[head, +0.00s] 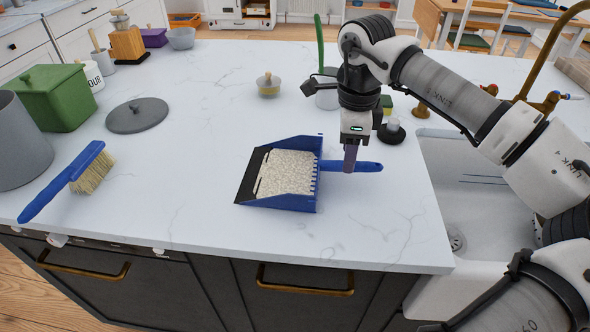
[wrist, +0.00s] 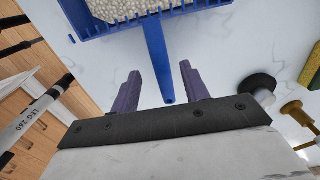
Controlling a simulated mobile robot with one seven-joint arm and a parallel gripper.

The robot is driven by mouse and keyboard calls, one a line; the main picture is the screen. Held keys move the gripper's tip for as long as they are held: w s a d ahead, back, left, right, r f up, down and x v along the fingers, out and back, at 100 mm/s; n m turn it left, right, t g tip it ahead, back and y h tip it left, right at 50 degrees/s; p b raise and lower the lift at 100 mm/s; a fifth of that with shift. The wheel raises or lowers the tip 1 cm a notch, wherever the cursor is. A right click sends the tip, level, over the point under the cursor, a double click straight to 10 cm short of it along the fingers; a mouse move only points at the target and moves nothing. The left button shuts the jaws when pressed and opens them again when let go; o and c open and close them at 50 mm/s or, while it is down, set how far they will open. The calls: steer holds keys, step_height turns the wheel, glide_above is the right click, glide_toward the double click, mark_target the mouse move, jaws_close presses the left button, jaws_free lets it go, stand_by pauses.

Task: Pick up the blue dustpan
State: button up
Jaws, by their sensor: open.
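The blue dustpan (head: 293,203) lies on the white marble countertop near its front edge, with pale granules in its pan. Its handle (head: 362,167) points right, toward the sink. My gripper (head: 350,165) is over the handle, pointing down. In the wrist view the handle (wrist: 156,62) runs between the two purple fingers of my open gripper (wrist: 158,85), with gaps on both sides. I cannot tell how far the fingertips are above the counter.
A blue brush (head: 65,180) lies at the left. A grey lid (head: 137,115), green box (head: 58,98) and small lidded pot (head: 268,85) stand farther back. A dark-topped item (head: 391,131) is close behind my gripper. The sink (head: 470,200) is at the right.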

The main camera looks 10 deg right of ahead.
step_height(320, 180, down, 4)
steer(key=shift+w+a+p, duration=0.15)
steer(key=shift+p, duration=0.3)
jaws_close()
